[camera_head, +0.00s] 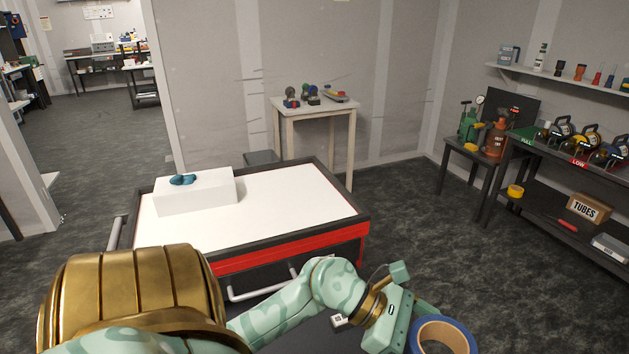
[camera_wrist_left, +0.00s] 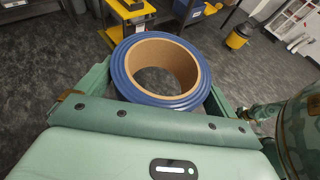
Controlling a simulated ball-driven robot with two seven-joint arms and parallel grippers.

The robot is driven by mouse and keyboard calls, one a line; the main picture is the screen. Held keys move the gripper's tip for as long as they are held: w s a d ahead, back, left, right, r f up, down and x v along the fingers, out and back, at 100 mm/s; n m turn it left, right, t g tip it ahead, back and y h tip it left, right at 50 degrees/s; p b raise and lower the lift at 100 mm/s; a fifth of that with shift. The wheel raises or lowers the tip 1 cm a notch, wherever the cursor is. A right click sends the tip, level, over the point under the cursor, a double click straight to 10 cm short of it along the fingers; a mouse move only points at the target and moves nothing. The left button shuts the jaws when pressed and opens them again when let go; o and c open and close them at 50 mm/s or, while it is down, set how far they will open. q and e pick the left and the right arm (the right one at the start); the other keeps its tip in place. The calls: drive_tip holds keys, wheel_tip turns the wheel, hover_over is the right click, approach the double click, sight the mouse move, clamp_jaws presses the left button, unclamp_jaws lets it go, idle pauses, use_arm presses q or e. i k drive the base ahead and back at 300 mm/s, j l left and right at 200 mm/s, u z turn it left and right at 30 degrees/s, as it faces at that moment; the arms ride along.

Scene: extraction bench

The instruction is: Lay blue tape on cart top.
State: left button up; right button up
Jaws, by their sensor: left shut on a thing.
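The blue tape (camera_head: 463,334) is a thick roll with a brown cardboard core, at the bottom right of the head view. It also shows in the left wrist view (camera_wrist_left: 128,82), between the green fingers. My left gripper (camera_head: 424,318) is shut on the blue tape and holds it in front of and to the right of the cart. The cart top (camera_head: 275,208) is a white surface with a dark rim, on a cart with a red front edge. The tape is apart from the cart top. My right gripper is not in view.
A white box (camera_head: 205,196) with a teal item (camera_head: 183,179) on it takes up the left back of the cart top. The middle and right of the top are clear. A small table (camera_head: 305,106) stands behind; a dark bench (camera_head: 545,155) is at right.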

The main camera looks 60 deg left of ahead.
sight(296, 206)
drive_tip(key=i+l, duration=0.25)
drive_tip(key=i, duration=0.25)
drive_tip(key=i+l, duration=0.25)
drive_tip(key=i, duration=0.3)
drive_tip(key=i+j+u, duration=0.15)
drive_tip(key=u, duration=0.3)
drive_tip(key=i+u, duration=0.25)
drive_tip(key=u, duration=0.15)
drive_tip(key=i+u, duration=0.25)
drive_tip(key=u, duration=0.2)
drive_tip(key=i+l+u, duration=0.1)
drive_tip(key=u, duration=0.35)
drive_tip(key=i+l+u, duration=0.2)
drive_tip(key=u, duration=0.25)
drive_tip(key=i, duration=0.1)
